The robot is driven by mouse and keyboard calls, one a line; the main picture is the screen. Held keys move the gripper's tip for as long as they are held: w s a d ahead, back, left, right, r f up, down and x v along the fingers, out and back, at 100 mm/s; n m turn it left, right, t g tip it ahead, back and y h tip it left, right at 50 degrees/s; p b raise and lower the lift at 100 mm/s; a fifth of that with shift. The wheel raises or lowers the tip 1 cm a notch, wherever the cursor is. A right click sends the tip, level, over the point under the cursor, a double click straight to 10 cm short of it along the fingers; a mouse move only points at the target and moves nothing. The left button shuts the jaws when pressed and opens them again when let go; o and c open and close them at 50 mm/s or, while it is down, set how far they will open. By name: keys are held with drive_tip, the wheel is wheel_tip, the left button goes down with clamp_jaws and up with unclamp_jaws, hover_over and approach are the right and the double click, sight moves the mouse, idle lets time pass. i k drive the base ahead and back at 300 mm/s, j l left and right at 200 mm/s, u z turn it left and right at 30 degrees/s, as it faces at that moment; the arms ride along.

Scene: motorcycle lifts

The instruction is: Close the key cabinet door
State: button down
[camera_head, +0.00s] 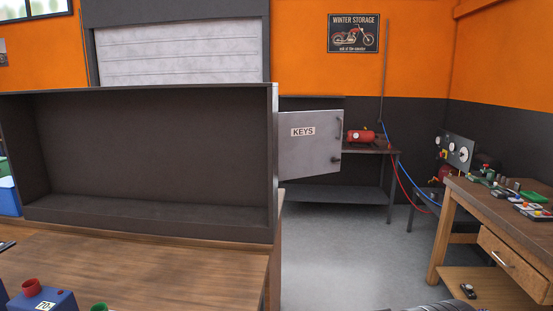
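The key cabinet door (310,158) is a pale grey panel with a "KEYS" label and a dark handle (338,133) near its right edge. It stands at an angle just right of a large dark open-fronted box, which hides its left end. A dark edge (312,101) shows above and behind the door. The cabinet's inside is not visible, and I cannot tell how far open the door is. My gripper is not in view.
The large dark box (150,232) stands on a wooden bench (150,270) at left. A metal table (370,195) with a red compressor (361,136) is behind the door. A wooden workbench (500,218) is at right. Grey floor (345,255) is clear between them.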

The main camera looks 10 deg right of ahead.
sight(308, 141)
drive_tip(key=i+l, duration=0.6)
drive_tip(key=l, duration=0.2)
drive_tip(key=i+j, duration=0.15)
drive_tip(key=i, duration=0.3)
drive_tip(key=i+j, duration=0.1)
drive_tip(key=i, duration=0.35)
drive_tip(key=u, duration=0.05)
